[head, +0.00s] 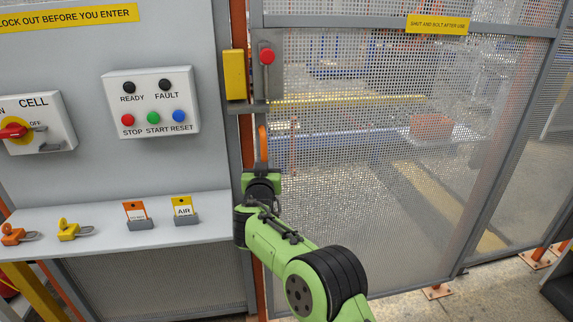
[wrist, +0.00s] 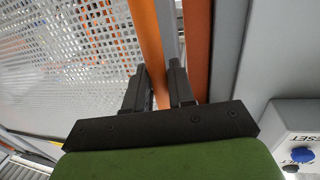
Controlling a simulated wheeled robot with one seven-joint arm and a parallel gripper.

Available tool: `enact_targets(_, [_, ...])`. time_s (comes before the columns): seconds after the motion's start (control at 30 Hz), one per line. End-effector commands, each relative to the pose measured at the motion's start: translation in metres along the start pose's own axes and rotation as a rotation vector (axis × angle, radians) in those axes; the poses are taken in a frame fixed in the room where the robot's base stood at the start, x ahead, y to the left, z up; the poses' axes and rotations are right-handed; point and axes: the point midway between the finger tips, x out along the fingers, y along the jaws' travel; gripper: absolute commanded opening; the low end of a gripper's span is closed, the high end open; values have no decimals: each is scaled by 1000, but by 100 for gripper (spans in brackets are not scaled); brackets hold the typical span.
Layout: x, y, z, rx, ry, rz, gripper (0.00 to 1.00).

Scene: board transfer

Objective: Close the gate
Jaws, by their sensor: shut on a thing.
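The gate (head: 350,150) is a grey-framed mesh panel right of the control panel. Its left edge stands close beside the orange post (head: 247,150); I cannot tell whether a narrow gap remains. The gate's upright orange handle (head: 262,143) is near that edge. My gripper (head: 262,174) is at the handle's lower part, shut on it. In the wrist view the handle (wrist: 149,40) runs between the two dark fingers (wrist: 158,88), with the orange post (wrist: 197,45) just to its right. A bolt with a red knob (head: 267,57) sits above the handle, beside a yellow box (head: 235,75).
The grey control panel (head: 190,45) is on the left, with a button box (head: 152,104) and a rotary switch (head: 15,131). A shelf (head: 100,230) below carries padlocks and tags close to my arm. Floor shows at lower right.

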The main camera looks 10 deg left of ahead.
Motion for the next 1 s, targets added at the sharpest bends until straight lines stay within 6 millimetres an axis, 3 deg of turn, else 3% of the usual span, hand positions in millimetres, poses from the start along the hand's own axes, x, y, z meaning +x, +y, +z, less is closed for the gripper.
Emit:
enact_targets(0.2, [-2, -14, 2, -3, -5, 1, 0])
enact_targets(0.57, [-2, -17, 2, -1, -4, -5, 0])
enact_targets(0.6, [-3, -17, 2, -1, -4, -5, 28])
enact_targets(0.7, [-3, -17, 2, -1, -3, -5, 42])
enact_targets(1.0, [-4, -15, 0, -1, -1, -1, 42])
